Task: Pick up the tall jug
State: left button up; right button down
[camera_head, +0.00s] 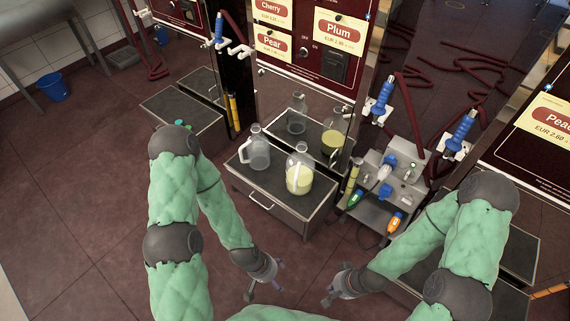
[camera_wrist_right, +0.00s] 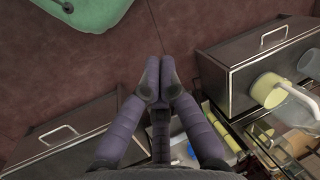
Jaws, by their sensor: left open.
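Two clear jugs stand on the grey top of a low drawer cabinet in the head view. One jug (camera_head: 257,153) looks empty, with a pale handle. The other jug (camera_head: 299,178) holds yellow liquid and stands nearer to me. I cannot tell surely which is the taller. My left gripper (camera_head: 264,292) is open and empty, low in front of the cabinet. My right gripper (camera_head: 329,293) is low to the right of it, apart from both jugs. In the right wrist view its fingertips (camera_wrist_right: 161,82) meet with nothing between them.
The drawer cabinet (camera_head: 262,200) has a metal handle. Behind it, a shiny panel shows what look like jug reflections. A grey pump unit (camera_head: 392,175) with blue nozzles and red hoses stands to the right. A blue bucket (camera_head: 54,87) is at the far left. The near floor is clear.

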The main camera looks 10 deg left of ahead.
aim_at(300, 165)
jog(key=i+u, duration=0.1)
jog(key=u, duration=0.35)
jog(key=i+u, duration=0.15)
jog(key=u, duration=0.3)
jog(key=i+l+u, duration=0.1)
jog(key=u, duration=0.35)
